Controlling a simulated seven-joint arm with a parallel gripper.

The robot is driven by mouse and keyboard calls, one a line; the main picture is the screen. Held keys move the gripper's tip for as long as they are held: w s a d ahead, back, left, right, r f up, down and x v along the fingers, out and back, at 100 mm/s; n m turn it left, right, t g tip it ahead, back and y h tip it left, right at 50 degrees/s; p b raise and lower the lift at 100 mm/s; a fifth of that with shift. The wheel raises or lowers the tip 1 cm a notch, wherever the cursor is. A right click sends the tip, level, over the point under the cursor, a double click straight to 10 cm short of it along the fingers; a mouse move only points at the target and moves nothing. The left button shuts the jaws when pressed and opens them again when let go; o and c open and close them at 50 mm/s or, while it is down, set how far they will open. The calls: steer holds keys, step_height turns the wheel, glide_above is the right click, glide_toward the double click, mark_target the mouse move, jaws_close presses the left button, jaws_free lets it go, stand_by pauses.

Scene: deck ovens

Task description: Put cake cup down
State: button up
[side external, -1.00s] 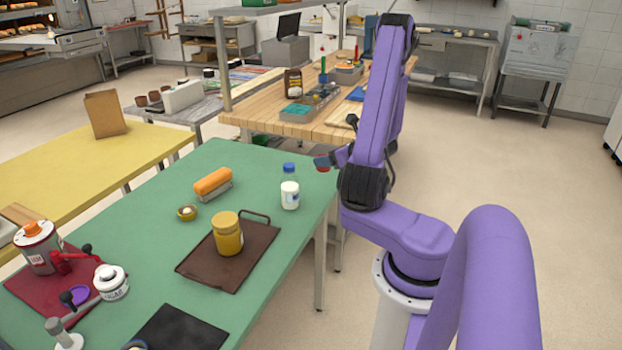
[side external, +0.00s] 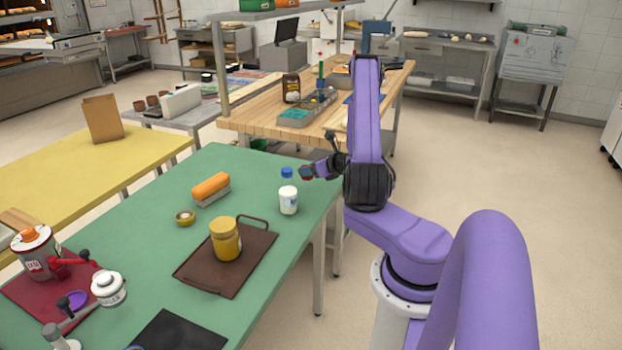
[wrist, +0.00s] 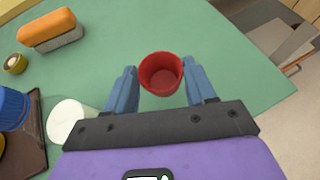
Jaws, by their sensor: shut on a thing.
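The cake cup (wrist: 161,75) is a small red cup, seen from above in the wrist view with its open mouth facing the camera. My gripper (wrist: 162,82) is shut on it, with a blue finger on each side. In the side view the cup (side external: 307,173) shows as a small dark red shape at the tip of my gripper (side external: 315,171). It is beside the blue-capped bottle, near the right edge of the green table (side external: 150,220). Whether the cup touches the table cannot be told.
A bottle with a blue cap (side external: 288,196) stands close to my gripper. Green tabletop beyond the bottle is clear.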

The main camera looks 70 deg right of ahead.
mark_target(311, 177)
steer(key=shift+w+d+f, duration=0.2)
steer(key=shift+w+f, duration=0.05)
steer(key=shift+f, duration=0.15)
steer(key=shift+w+d+f, duration=0.1)
steer(key=shift+d+f, duration=0.05)
steer(key=shift+f, duration=1.55)
steer(key=shift+f, duration=0.15)
steer(key=o, duration=1)
steer(key=shift+r, duration=0.25)
steer(key=v, duration=1.2)
steer(key=shift+f, duration=0.1)
